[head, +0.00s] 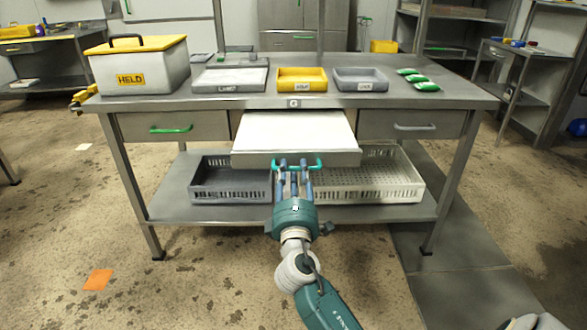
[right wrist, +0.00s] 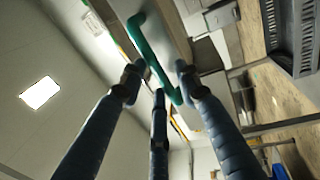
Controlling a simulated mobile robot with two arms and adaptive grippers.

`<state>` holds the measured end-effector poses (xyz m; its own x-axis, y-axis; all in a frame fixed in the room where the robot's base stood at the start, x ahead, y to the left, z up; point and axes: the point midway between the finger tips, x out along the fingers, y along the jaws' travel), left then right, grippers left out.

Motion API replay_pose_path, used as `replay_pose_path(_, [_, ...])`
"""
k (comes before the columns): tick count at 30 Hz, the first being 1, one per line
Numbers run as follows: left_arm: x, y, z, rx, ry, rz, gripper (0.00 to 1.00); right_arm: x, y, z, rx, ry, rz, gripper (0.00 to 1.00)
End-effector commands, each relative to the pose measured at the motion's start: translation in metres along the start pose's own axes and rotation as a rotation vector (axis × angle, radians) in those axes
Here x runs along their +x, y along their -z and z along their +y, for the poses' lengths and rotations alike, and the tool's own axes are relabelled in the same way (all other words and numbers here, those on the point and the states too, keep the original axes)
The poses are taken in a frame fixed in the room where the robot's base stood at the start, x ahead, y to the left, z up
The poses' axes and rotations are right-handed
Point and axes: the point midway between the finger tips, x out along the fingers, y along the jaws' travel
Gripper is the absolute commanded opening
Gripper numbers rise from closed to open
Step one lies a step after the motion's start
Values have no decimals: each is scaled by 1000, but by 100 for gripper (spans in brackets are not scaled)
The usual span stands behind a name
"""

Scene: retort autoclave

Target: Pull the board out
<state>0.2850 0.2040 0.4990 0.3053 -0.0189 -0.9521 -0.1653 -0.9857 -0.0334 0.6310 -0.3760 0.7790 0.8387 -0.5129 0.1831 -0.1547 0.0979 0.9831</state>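The white-topped board (head: 295,131) sticks out toward me from the middle of the steel table, below the top. Its teal handle (head: 313,163) runs across the front edge and also shows in the right wrist view (right wrist: 152,48). My right gripper (head: 293,170) is at the handle, with its blue fingers around the bar. In the right wrist view the bar passes between the fingertips (right wrist: 158,78); whether they clamp it is unclear. My left gripper is not in view.
Closed drawers with green (head: 171,129) and grey (head: 415,127) handles flank the board. A grey crate (head: 230,185) and a white crate (head: 385,185) stand on the lower shelf. A yellow-lidded HELD box (head: 140,73), trays and green packets (head: 419,82) are on top.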

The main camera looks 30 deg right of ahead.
Motion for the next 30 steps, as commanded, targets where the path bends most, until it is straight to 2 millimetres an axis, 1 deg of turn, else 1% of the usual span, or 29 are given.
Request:
replay_pose_path(1, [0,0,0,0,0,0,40,-11,0,-2,2,4,0,32])
replay_pose_path(3, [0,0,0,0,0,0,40,-27,0,-2,2,6,1,32])
replay_pose_path(9, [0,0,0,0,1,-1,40,-69,0,-2,0,6,0,32])
replay_pose_path(12, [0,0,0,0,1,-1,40,-84,0,-2,0,6,0,32])
replay_pose_path(15, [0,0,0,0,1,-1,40,-95,0,-2,0,5,-1,32])
replay_pose_path(20, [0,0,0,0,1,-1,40,-102,0,-1,0,3,-1,32])
replay_pose_path(30, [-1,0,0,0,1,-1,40,-101,0,-1,0,3,0,32])
